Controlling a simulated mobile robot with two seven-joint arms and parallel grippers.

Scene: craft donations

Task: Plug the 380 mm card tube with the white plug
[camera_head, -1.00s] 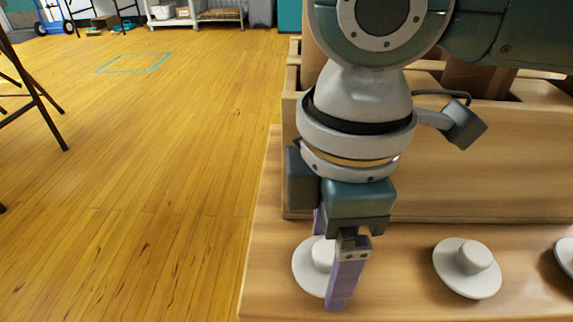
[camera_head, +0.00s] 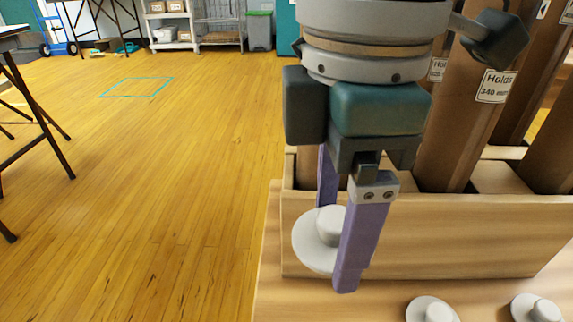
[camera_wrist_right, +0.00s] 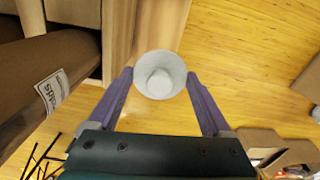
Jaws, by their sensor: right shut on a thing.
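My right gripper (camera_head: 338,240) is shut on a white plug (camera_head: 309,248), a round disc with a short raised boss. It holds the plug above the bench, in front of the rack's front board. The wrist view shows the plug (camera_wrist_right: 160,85) between the two purple fingers. Brown card tubes stand in the wooden rack (camera_head: 450,235). One tube (camera_head: 452,130) has a label (camera_head: 495,86) reading "Holds 340 mm". Another label (camera_head: 437,69) is partly hidden by my gripper. I cannot tell which tube is the 380 mm one. My left gripper is not in view.
Two more white plugs, one at the front edge (camera_head: 430,311) and one further right (camera_head: 537,308), lie on the wooden bench (camera_head: 300,302). Open wooden floor lies to the left, with a teal outlined square (camera_head: 137,88). Shelves (camera_head: 170,25) stand far back.

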